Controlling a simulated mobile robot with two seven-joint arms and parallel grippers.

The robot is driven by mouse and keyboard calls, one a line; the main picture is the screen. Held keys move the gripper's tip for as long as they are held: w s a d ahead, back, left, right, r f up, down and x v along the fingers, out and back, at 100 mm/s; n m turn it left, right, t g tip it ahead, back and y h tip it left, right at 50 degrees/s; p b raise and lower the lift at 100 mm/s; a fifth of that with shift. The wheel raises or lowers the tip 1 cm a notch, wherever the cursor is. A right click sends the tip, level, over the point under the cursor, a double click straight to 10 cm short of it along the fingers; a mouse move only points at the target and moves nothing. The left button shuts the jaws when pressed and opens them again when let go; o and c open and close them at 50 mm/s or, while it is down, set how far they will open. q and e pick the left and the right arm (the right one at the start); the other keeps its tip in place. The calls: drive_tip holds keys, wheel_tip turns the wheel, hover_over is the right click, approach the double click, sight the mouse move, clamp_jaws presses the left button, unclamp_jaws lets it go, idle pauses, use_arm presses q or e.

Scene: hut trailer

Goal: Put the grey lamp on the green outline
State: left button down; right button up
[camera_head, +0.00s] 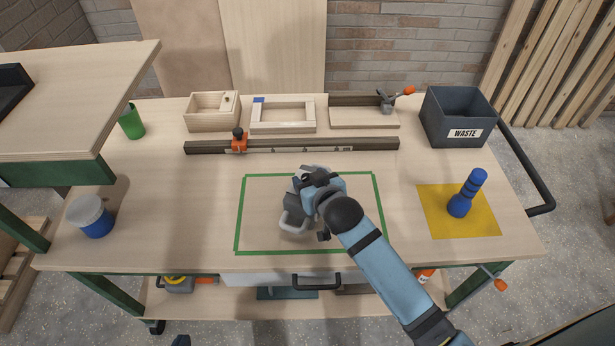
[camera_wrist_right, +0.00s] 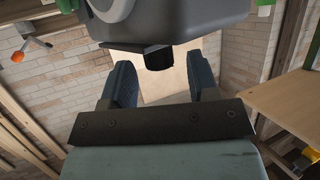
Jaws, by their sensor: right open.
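The green outline (camera_head: 240,214) is a rectangle of green tape on the middle of the workbench. The grey lamp (camera_head: 292,222) is inside the outline, left of its centre, with a pale handle-like part toward the front. My right arm and gripper hide much of it in the head view. My right gripper (camera_head: 313,184) is over the lamp. In the right wrist view the gripper (camera_wrist_right: 162,85) is open, its two dark fingers apart. The lamp's grey body (camera_wrist_right: 205,22) fills the top there, just beyond the fingertips; contact cannot be told. My left gripper is not in view.
A long rail (camera_head: 340,144), wooden box (camera_head: 213,122) and frame line the back. A white-lidded blue jar (camera_head: 93,222) stands at left.

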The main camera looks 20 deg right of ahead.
drive_tip(key=v, duration=1)
drive_tip(key=shift+s, duration=0.15)
